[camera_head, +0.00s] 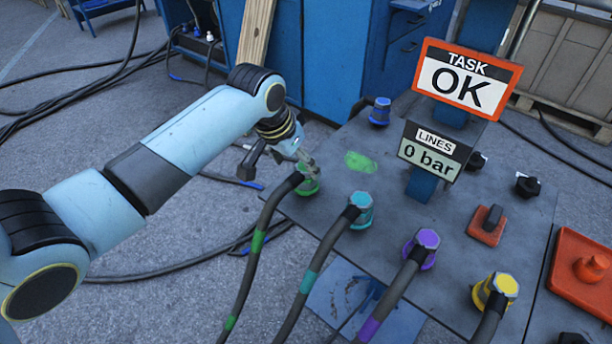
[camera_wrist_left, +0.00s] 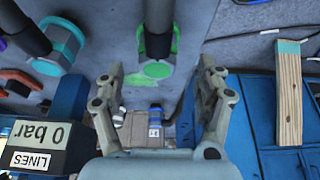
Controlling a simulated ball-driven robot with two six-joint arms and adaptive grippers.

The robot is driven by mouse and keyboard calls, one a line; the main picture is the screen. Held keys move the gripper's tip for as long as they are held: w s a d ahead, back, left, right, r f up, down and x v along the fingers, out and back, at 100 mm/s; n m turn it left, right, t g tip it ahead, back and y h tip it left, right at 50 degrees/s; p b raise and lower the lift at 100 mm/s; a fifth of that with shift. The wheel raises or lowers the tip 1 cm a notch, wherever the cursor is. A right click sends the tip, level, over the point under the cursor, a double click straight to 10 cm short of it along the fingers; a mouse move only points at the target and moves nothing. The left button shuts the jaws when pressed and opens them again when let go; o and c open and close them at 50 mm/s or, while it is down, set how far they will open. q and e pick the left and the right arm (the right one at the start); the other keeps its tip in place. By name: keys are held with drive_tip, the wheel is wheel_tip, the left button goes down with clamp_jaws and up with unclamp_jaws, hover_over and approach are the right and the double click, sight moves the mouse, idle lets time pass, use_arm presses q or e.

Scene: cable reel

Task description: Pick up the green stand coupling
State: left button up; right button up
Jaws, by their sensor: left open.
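The green stand coupling (camera_head: 307,186) sits on the grey stand top, at the end of a dark hose with green bands. In the head view my left gripper (camera_head: 308,166) is right at it and partly covers it. In the left wrist view the coupling (camera_wrist_left: 157,69) lies between and just beyond the two spread fingers of my left gripper (camera_wrist_left: 160,84). The gripper is open. I cannot tell whether a finger touches the coupling. My right gripper is not in view.
Teal (camera_head: 360,211), purple (camera_head: 427,242) and yellow (camera_head: 499,287) couplings with hoses stand to the right. A green patch (camera_head: 362,161) marks the stand top. A "0 bar" sign (camera_head: 433,152) and a "TASK OK" sign (camera_head: 467,80) rise behind.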

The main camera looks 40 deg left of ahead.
sight(303, 169)
use_arm(q)
drive_tip(key=b+x, duration=0.1)
drive_tip(key=x, duration=0.3)
drive_tip(key=shift+w+d+f, duration=0.15)
drive_tip(key=shift+d+f, duration=0.05)
drive_tip(key=shift+f, duration=0.15)
drive_tip(key=c, duration=1.4)
